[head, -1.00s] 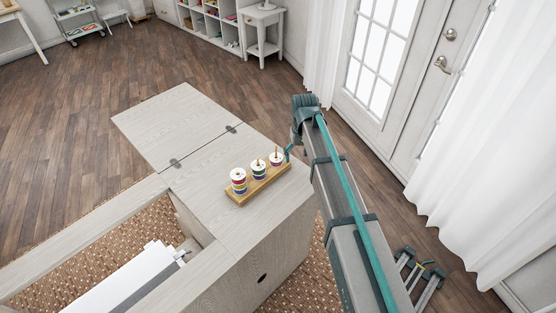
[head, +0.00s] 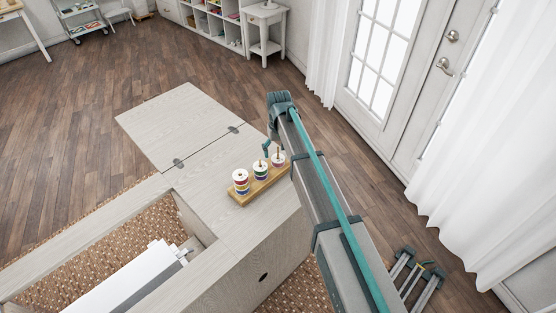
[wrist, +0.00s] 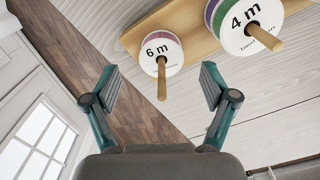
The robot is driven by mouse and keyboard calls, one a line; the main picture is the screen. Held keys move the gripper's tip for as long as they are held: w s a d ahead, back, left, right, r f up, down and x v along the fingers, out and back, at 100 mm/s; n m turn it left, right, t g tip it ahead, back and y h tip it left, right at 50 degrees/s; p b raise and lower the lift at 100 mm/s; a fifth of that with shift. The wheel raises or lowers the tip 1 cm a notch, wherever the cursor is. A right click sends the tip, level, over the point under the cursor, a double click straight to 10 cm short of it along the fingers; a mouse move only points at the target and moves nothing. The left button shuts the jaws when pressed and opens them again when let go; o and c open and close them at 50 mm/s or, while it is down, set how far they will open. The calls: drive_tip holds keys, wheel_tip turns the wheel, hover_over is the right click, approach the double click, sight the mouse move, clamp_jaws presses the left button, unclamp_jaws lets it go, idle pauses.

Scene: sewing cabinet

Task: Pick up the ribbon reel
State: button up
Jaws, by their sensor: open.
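Ribbon reels with white tops stand stacked on the pegs of a wooden rack (head: 247,197) on the cabinet top. In the head view there is a left stack (head: 240,184), a middle stack (head: 260,171) and a far right stack (head: 278,161). In the wrist view a pink-edged reel marked "6 m" (wrist: 157,50) sits on its peg at the rack's end, and a larger reel marked "4 m" (wrist: 246,18) is beside it. My gripper (wrist: 160,84) is open and empty, its fingers either side of the "6 m" peg's line. In the head view my gripper (head: 267,150) is just beyond the rack's far end.
The pale cabinet top (head: 220,215) has an opening at left with a white machine (head: 130,285) inside. A hinged leaf (head: 180,125) extends behind. The neighbouring reels stand close together. White curtains (head: 480,150) and a glazed door (head: 385,50) are at right.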

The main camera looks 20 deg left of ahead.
sight(278, 158)
drive_tip(key=shift+s+f+p, duration=0.1)
drive_tip(key=shift+f+p, duration=0.75)
drive_tip(key=shift+f, duration=1.35)
drive_tip(key=c, duration=1.1)
drive_tip(key=shift+r, duration=0.15)
wheel_tip(278, 158, up, 18)
drive_tip(key=b, duration=0.5)
